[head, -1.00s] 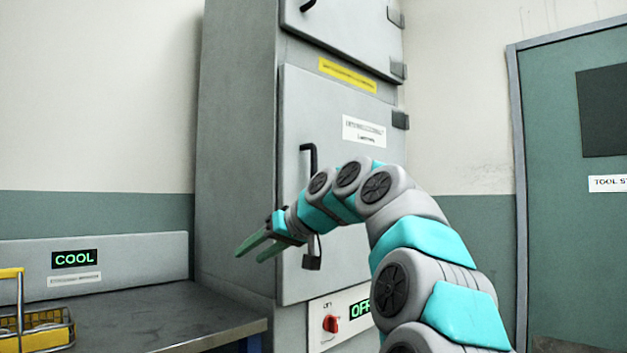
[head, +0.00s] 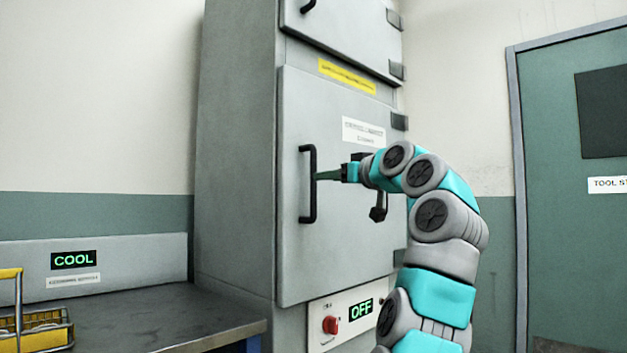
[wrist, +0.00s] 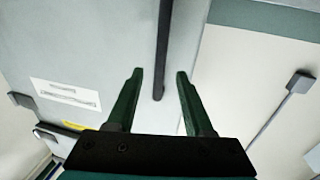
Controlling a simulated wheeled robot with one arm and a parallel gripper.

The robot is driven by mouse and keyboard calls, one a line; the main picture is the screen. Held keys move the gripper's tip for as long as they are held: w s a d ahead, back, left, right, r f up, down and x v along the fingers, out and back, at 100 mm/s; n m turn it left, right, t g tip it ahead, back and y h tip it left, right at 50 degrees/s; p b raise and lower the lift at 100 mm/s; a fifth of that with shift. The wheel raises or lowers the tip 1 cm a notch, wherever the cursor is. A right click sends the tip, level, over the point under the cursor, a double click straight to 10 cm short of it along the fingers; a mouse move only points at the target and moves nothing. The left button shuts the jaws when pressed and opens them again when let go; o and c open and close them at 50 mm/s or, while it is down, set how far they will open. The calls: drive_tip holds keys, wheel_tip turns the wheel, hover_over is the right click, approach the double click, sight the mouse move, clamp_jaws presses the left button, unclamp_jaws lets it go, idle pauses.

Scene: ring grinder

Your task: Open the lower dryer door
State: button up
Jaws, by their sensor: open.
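The lower dryer door (head: 345,255) is a grey panel, shut flush in the tall cabinet. Its black vertical bar handle (head: 309,185) is on the left side of the door, with hinges on the right. My gripper (head: 320,175) is open, its green fingers pointing left at the handle's middle. In the wrist view the open fingers (wrist: 160,72) appear on either side of the dark handle (wrist: 164,40). I cannot tell how deep the bar lies between them. The fingers are not closed on it.
The upper door (head: 345,35) is shut above. Below is a panel with a red knob (head: 330,325) and an OFF display (head: 361,309). A metal bench (head: 170,315) with a yellow-handled basket (head: 45,330) stands at left. A green door (head: 560,240) is at right.

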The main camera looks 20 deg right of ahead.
drive_tip(key=w, duration=0.2)
drive_tip(key=w+p, duration=0.1)
drive_tip(key=w, duration=0.1)
drive_tip(key=w+a+p, duration=0.1)
drive_tip(key=w, duration=0.1)
drive_tip(key=shift+w+r, duration=0.1)
drive_tip(key=shift+w, duration=0.2)
drive_tip(key=shift+w+a+p, duration=0.1)
drive_tip(key=shift+w+p, duration=0.2)
drive_tip(key=shift+w, duration=0.15)
clamp_jaws()
idle(0.8)
